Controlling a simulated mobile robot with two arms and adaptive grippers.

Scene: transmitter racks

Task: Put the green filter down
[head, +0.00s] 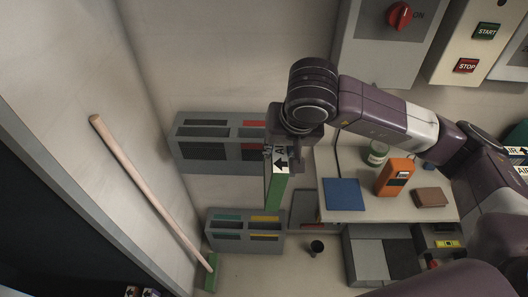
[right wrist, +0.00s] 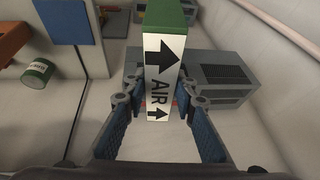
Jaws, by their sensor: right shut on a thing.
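The green filter (head: 275,189) is a long block with green sides and a white end label reading AIR with black arrows. My right gripper (head: 282,152) is shut on its labelled end. The filter's green part points down the head view, between two slotted grey units. In the right wrist view, the filter (right wrist: 163,62) lies between the blue-padded fingers of the right gripper (right wrist: 160,103). I cannot tell whether its far end touches anything. My left gripper is not in view.
A grey slotted unit (head: 190,153) stands against the wall, and a lower one (head: 245,247) is nearer. A table (head: 380,218) at right holds a blue sheet (head: 343,194), orange device (head: 394,177), brown box (head: 430,197) and jar (head: 377,154). A broom (head: 150,184) leans left; a black cup (head: 317,247) stands below.

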